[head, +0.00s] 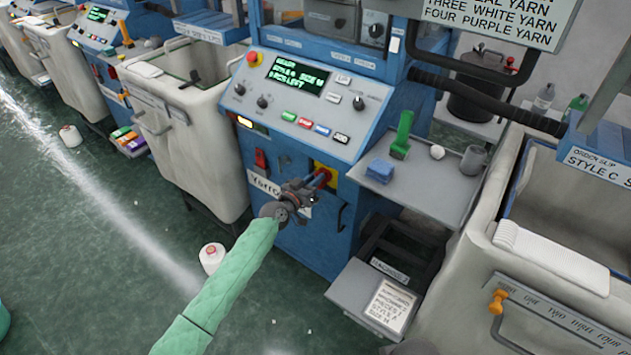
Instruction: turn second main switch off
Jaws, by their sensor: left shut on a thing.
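The main switch (326,174) is a red rotary handle on a yellow plate, low on the front of the blue knitting machine (300,155) in the middle. My left gripper (318,184), on a green-sleeved arm from below, is at this switch and shut on its red handle. The gripper hides part of the handle, so its exact angle is hard to read. A red rocker switch (260,158) sits to the left on the same panel. My right gripper does not show.
A grey side shelf (425,195) holds a green brush (402,135), a blue block (380,171) and a cup (473,161). Large bins stand left (200,155) and right (460,285). A white yarn cone (211,258) stands on the floor.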

